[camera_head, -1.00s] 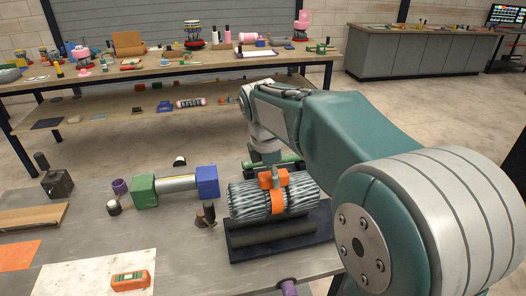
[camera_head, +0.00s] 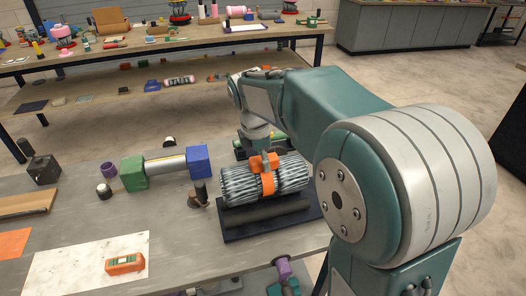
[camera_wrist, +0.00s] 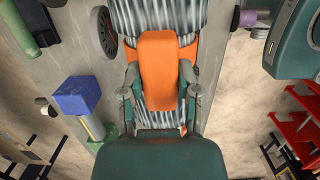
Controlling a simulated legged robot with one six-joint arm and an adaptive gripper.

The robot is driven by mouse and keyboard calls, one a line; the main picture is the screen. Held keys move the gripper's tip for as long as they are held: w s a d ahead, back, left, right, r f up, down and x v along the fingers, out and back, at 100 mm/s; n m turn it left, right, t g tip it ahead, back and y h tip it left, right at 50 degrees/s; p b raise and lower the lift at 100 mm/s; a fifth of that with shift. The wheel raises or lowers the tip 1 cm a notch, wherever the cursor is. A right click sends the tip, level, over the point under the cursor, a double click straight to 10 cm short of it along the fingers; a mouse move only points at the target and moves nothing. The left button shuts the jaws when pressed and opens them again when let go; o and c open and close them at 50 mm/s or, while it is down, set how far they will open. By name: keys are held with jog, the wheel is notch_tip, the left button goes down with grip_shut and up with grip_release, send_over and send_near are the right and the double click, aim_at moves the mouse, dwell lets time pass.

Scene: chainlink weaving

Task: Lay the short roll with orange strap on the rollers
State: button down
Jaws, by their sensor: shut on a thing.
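The short roll of grey wire mesh (camera_head: 236,186) with an orange strap (camera_head: 267,184) lies lengthwise along the dark rollers (camera_head: 266,216), at the right of the near table. The back roller is hidden behind the roll.
A green block (camera_head: 133,173) and a blue block (camera_head: 199,160) joined by a metal bar stand left of the rollers. A small dark brown piece (camera_head: 198,196) is close to the roller base's left end. An orange device (camera_head: 125,263) lies on a white sheet (camera_head: 75,268) in front.

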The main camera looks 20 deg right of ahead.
aim_at(264, 175)
jog(key=shift+f, duration=2.15)
jog(key=shift+f, duration=0.5)
jog(key=shift+c, duration=1.2)
grip_release()
jog(key=r, duration=0.3)
jog(key=a+r, duration=0.1)
jog(key=r, duration=0.6)
jog(key=shift+a+r, duration=0.3)
jog(key=shift+a, duration=0.1)
jog(key=shift+a+r, duration=0.1)
jog(key=shift+r, duration=0.45)
